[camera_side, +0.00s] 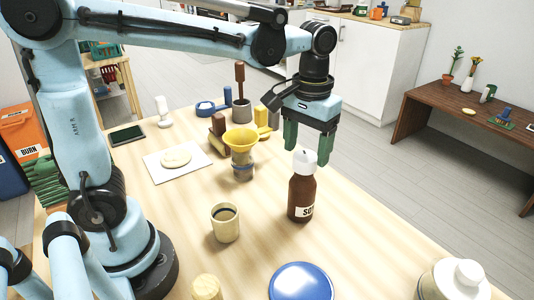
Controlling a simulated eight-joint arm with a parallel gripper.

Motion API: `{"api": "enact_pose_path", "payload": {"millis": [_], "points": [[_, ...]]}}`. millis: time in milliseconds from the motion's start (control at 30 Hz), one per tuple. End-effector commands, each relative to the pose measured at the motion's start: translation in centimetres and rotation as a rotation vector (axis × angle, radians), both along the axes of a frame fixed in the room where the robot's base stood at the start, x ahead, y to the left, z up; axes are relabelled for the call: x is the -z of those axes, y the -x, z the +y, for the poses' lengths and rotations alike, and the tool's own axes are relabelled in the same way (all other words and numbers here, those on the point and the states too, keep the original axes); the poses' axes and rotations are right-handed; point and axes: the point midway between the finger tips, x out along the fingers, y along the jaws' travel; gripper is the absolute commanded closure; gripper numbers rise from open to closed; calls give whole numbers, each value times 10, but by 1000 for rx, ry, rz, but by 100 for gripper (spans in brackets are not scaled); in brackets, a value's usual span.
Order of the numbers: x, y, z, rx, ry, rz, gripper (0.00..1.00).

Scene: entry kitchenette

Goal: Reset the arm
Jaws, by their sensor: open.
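My gripper (307,146) hangs from my light blue arm over the right side of the wooden table (190,247). Its green fingers point down and stand apart with nothing held between them. They are just above or behind the white cap of a brown bottle (300,196); I cannot tell whether they touch it. The bottle stands upright on the table, its label partly readable.
A yellow funnel (240,139) on a small holder, a cream cup (225,222), a blue plate (300,283) and a white jar (455,281) are around the bottle. A white board (160,167) and a dark phone (127,135) lie further left.

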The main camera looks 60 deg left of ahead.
Motion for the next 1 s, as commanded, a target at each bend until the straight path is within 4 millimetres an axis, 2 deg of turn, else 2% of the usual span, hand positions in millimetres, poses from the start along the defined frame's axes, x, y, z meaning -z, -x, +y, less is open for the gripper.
{"api": "enact_pose_path", "payload": {"millis": [267, 633, 1000], "points": [[-30, 0, 0, 2, 0, 0, 29], [20, 0, 0, 2, 0, 0, 29], [20, 0, 0, 341, 0, 0, 29]]}}
